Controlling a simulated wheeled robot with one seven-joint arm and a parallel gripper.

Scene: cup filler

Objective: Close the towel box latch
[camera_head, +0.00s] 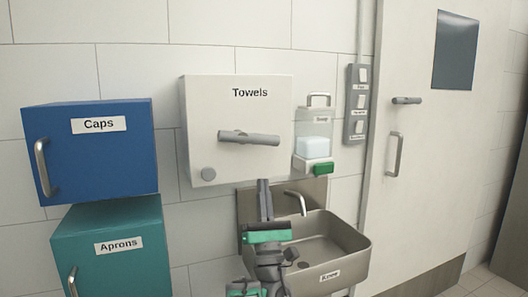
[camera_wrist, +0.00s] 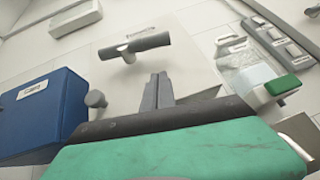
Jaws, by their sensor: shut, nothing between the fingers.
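The white towel box (camera_head: 236,100), labelled "Towels", is mounted on the tiled wall. My gripper (camera_head: 263,183) is below the latch, at the box's lower edge in the picture. It also shows in the wrist view (camera_wrist: 160,78), with its fingers together and empty, apart from the latch.
Blue "Caps" (camera_head: 90,160) and teal "Aprons" (camera_head: 120,220) boxes are at left. A soap dispenser (camera_head: 314,145) and switch panel (camera_head: 357,105) are right of the towel box. A metal sink (camera_head: 345,245) with a tap (camera_head: 297,200) is below. A door (camera_head: 410,150) stands at right.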

